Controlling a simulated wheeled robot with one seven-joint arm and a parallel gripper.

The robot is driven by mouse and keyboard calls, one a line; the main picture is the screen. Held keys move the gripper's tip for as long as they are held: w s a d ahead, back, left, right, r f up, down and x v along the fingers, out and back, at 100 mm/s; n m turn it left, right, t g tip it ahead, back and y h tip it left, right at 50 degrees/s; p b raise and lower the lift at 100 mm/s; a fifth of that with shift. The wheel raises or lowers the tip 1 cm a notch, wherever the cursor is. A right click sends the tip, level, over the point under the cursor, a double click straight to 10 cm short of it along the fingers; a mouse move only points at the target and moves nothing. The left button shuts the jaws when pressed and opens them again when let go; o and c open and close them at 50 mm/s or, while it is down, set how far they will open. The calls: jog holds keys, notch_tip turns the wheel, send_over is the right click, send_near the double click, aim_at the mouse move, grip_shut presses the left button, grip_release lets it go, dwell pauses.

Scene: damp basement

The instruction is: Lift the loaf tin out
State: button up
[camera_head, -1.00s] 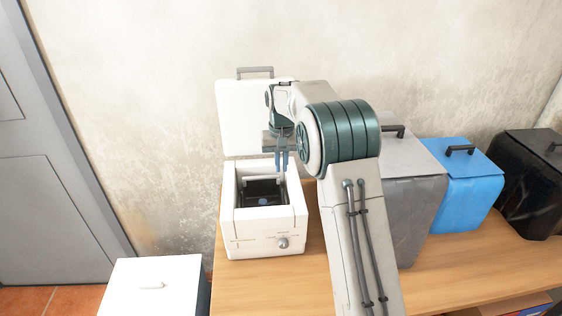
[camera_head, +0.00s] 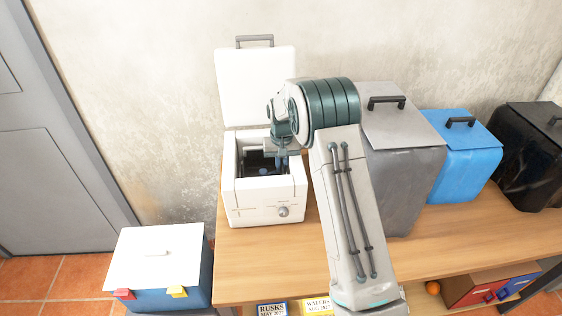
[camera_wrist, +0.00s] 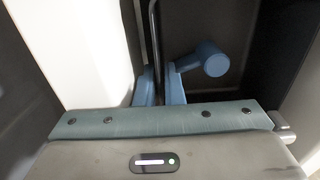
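The dark loaf tin (camera_head: 256,160) sits inside the white bread maker (camera_head: 262,207), whose lid (camera_head: 256,88) stands open at the back. My gripper (camera_head: 281,162) reaches down into the opening at its right side. In the wrist view, its two blue fingers (camera_wrist: 160,92) are close together, on either side of a thin dark upright bar (camera_wrist: 155,40), seemingly the tin's handle. I cannot tell whether they press on it. A blue round-ended peg (camera_wrist: 212,60) shows right of the fingers, against the dark tin. The fingertips are partly hidden in the head view.
The bread maker stands on a wooden bench (camera_head: 270,265). A grey bin (camera_head: 405,190), a blue bin (camera_head: 465,175) and a black bin (camera_head: 530,175) stand to the right. A white-lidded blue box (camera_head: 160,260) is low at left. The wall is close behind.

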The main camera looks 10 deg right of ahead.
grip_shut()
jog(key=shift+r, duration=0.15)
notch_tip(320, 180, up, 15)
jog(key=p, duration=0.8)
jog(key=shift+p, duration=0.4)
